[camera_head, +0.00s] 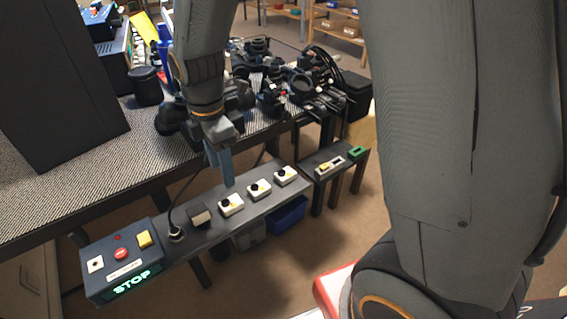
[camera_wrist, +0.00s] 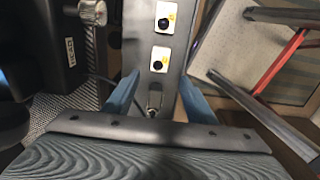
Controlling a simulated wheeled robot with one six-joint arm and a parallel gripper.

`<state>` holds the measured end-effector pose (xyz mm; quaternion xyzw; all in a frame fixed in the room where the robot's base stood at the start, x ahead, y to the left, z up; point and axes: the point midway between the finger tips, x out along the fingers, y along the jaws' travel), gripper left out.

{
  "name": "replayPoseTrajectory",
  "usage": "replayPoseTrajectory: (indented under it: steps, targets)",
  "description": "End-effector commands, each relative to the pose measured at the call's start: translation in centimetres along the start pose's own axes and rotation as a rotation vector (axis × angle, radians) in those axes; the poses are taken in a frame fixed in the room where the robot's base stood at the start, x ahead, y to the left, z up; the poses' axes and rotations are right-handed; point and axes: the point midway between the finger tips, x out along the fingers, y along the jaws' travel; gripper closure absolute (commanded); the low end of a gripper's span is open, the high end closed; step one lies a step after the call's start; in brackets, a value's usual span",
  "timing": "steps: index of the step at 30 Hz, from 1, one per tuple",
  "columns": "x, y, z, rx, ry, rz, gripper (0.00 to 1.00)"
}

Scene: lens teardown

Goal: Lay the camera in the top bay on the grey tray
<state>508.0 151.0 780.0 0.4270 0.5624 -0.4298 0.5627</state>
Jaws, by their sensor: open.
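My gripper (camera_head: 222,168) hangs just in front of the bench edge, above a dark control strip. Its blue fingers point down, apart, with nothing between them; they also show in the wrist view (camera_wrist: 158,98). Several black cameras and lens parts lie on the bench behind and beside the gripper. One black camera-like body (camera_head: 172,122) is just left of my wrist, partly hidden by it. Another (camera_head: 302,85) is farther right. I cannot tell which is the task's camera. I cannot make out the grey tray or its top bay for sure in either view.
The control strip (camera_head: 205,232) carries white switch boxes (camera_head: 259,189) and a box with a lit STOP sign (camera_head: 132,283) at its left end. A small dark shelf (camera_head: 325,162) stands at right. A blue bin (camera_head: 288,214) is below. My arm hides much of the right side.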

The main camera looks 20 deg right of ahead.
Motion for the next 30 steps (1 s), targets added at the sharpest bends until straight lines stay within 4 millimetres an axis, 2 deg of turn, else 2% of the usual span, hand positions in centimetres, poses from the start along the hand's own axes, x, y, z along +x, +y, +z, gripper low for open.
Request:
replayPoseTrajectory:
  steps: [2, 5, 9, 15, 18, 22, 25, 30]
  targets:
    - [-0.4, -0.4, 0.9, 0.065, 0.000, 0.001, 0.49]
    - [-1.3, -1.8, 3.4, 0.263, 0.001, 0.003, 0.49]
    - [-3.0, -5.6, 8.2, 0.718, 0.003, 0.004, 0.49]
    - [-4.7, -12.2, 13.4, 1.405, 0.005, 0.002, 0.49]
    - [-5.2, -14.9, 14.9, 1.678, 0.007, 0.002, 0.49]
    - [-5.4, -17.3, 15.8, 1.914, 0.007, 0.000, 0.49]
    - [-5.5, -18.1, 16.0, 2.002, 0.007, -0.001, 0.49]
    - [-5.5, -18.3, 16.1, 2.028, 0.006, -0.003, 0.49]
